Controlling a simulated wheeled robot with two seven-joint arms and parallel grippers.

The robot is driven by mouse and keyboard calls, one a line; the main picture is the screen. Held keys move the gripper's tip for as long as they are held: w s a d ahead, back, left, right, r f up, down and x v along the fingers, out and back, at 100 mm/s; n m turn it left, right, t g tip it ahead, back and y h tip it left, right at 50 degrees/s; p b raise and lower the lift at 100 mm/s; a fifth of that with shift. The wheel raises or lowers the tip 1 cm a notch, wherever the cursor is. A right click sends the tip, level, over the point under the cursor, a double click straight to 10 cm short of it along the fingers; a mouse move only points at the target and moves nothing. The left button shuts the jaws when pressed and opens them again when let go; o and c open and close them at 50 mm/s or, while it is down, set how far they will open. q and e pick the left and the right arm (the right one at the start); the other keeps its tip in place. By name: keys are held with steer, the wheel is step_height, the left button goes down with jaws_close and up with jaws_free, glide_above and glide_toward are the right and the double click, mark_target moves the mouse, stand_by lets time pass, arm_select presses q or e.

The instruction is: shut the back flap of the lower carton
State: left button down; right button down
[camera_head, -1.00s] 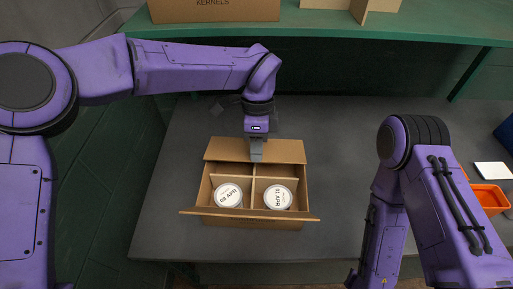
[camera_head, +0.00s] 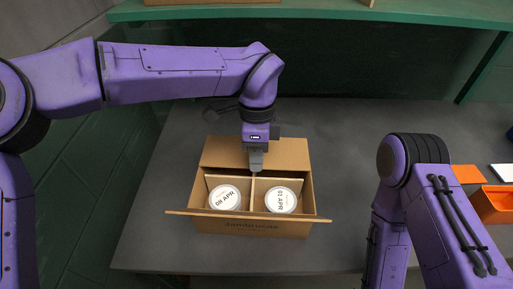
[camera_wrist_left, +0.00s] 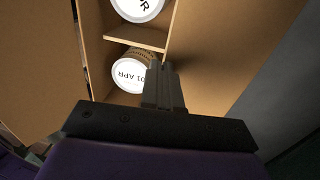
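The lower carton (camera_head: 250,228) stands open on the grey table. Its back flap (camera_head: 224,153) is up and leans back behind the opening; it is the wide brown panel (camera_wrist_left: 245,35) in the left wrist view. The front flap (camera_head: 190,213) sticks out toward me. Two white-lidded tubs (camera_head: 225,197) (camera_head: 281,200) sit in the front compartments. My left gripper (camera_head: 256,168) points down over the back of the carton, in front of the back flap. Its fingers (camera_wrist_left: 163,85) are together with nothing between them. Whether they touch the flap I cannot tell. My right gripper is out of view.
A green shelf (camera_head: 320,12) runs across the back, above the table, with cartons partly visible on it. An orange bin (camera_head: 492,205) and a white card (camera_head: 503,171) lie at the right.

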arm_select(q)
step_height(320, 180, up, 11)
steer(key=p, duration=0.7)
steer(key=shift+r, duration=0.15)
